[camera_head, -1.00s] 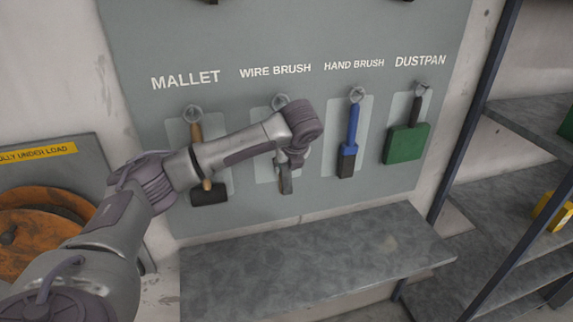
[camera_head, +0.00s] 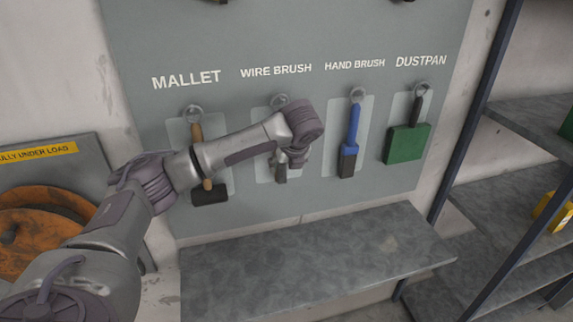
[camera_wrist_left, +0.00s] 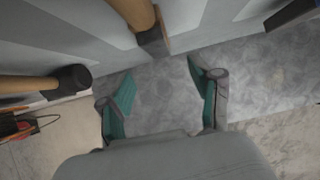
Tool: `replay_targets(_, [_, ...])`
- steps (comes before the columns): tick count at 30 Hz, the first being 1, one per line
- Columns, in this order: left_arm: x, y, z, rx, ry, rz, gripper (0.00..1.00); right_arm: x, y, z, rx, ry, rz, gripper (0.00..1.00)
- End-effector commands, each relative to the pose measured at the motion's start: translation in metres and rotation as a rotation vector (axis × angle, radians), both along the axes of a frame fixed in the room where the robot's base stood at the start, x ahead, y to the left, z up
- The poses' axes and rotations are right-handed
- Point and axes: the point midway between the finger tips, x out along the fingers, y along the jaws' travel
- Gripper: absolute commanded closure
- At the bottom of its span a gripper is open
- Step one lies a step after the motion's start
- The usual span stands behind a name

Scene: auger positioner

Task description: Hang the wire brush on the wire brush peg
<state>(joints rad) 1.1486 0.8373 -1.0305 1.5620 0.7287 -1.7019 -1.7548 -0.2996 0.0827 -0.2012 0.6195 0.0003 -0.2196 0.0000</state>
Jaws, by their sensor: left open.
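The wire brush has a wooden handle (camera_wrist_left: 138,12) and a dark head. In the head view its dark lower end (camera_head: 280,174) shows below my left gripper, in front of the pale panel under the WIRE BRUSH label. My arm hides its upper part. The wire brush peg (camera_head: 280,101) shows just above my wrist; whether the brush's top is around it is hidden. My left gripper (camera_head: 291,159) is at the brush's panel. In the left wrist view its fingers (camera_wrist_left: 162,98) are apart with nothing between them, and the brush is beyond them, apart from both. My right gripper is not in view.
The mallet (camera_head: 208,191) hangs to the left, behind my forearm. The blue hand brush (camera_head: 350,145) and green dustpan (camera_head: 407,143) hang to the right. A bare grey shelf (camera_head: 320,260) juts out below the tool board (camera_head: 240,35). A shelf rack stands at the right.

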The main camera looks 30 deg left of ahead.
Motion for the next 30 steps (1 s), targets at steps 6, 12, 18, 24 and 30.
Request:
replay_targets(6, [-0.007,-0.01,0.022,-0.001,-0.005,-0.003,0.36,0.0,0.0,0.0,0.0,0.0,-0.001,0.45])
replay_targets(12, [-0.022,-0.028,0.059,-0.002,-0.005,-0.003,0.36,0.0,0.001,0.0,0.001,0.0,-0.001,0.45])
replay_targets(18, [-0.034,-0.042,0.089,0.0,-0.005,-0.003,0.36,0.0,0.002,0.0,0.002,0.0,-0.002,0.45])
replay_targets(24, [-0.04,-0.048,0.102,-0.001,-0.002,0.0,0.36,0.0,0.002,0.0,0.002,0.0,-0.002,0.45])
replay_targets(30, [-0.041,-0.05,0.099,-0.004,-0.001,0.0,0.36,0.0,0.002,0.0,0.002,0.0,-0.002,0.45])
